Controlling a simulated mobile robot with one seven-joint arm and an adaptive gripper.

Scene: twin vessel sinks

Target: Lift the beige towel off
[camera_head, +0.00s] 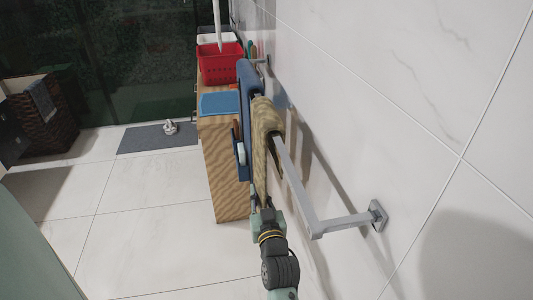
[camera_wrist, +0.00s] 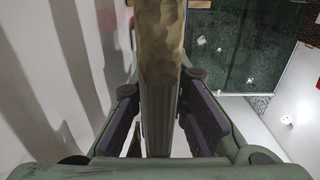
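The beige towel (camera_head: 262,140) hangs folded over a grey wall rail (camera_head: 297,180) in the head view. My gripper (camera_head: 263,212) is low at the towel's hanging end, pointing up toward it. In the wrist view the towel (camera_wrist: 160,40) runs up between the fingers. My gripper (camera_wrist: 160,98) is open, with one finger on each side of a grey ribbed strip below the beige part. I cannot tell whether that strip is shaded towel. Narrow gaps seem to show beside the fingers; firm contact is not visible.
A blue towel (camera_head: 246,80) hangs farther along the rail. A wooden cabinet (camera_head: 228,175) stands to the left, with a red basket (camera_head: 220,65) and a blue folded cloth (camera_head: 220,104) on top. The tiled wall (camera_head: 400,100) is close on the right.

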